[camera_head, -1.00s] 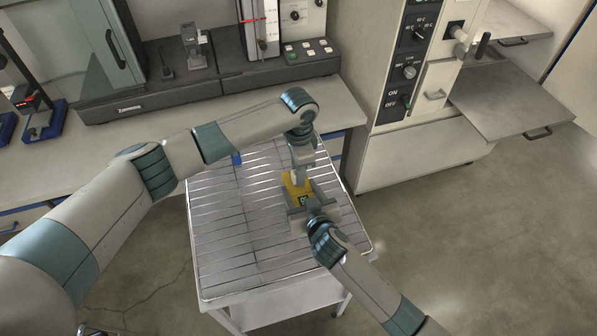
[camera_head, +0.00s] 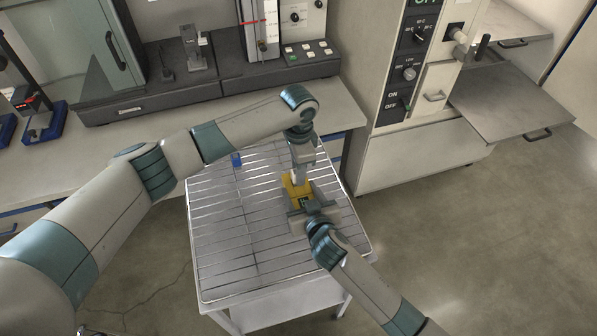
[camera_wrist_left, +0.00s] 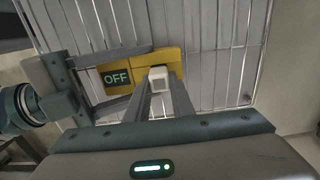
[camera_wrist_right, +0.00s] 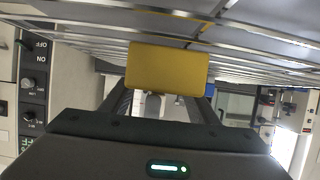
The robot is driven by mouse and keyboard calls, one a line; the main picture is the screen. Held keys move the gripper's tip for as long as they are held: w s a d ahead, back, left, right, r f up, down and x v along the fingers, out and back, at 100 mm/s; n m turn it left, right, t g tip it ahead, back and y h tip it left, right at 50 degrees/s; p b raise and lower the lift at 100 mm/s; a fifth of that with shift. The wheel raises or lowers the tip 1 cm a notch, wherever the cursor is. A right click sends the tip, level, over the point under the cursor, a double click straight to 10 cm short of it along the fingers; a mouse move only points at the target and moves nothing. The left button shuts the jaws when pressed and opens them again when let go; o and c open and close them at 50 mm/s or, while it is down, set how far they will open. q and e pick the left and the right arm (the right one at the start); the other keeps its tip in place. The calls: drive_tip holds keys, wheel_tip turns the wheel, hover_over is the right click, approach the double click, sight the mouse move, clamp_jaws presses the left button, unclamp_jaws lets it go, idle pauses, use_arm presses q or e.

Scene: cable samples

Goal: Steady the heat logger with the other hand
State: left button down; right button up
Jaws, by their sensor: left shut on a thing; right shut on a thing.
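My right gripper (camera_head: 306,198) reaches in from the near side and is shut on the logger's body, one finger along each side. The logger's plain yellow face also shows between its fingers in the right wrist view (camera_wrist_right: 168,68).
The wire rack (camera_head: 225,240) is mostly bare around the logger. A small blue item (camera_head: 236,159) is at its far edge. A bench (camera_head: 330,103) with instruments stands behind, and a tall control cabinet (camera_head: 410,85) with open shelves (camera_head: 515,105) at the right.

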use_arm(q)
drive_tip(key=shift+r, duration=0.25)
idle(0.3)
drive_tip(key=shift+r, duration=2.15)
use_arm(e)
drive_tip(key=shift+f, duration=0.1)
drive_tip(key=o, duration=1.2)
drive_tip(key=shift+s, duration=0.1)
drive_tip(key=v, duration=1.2)
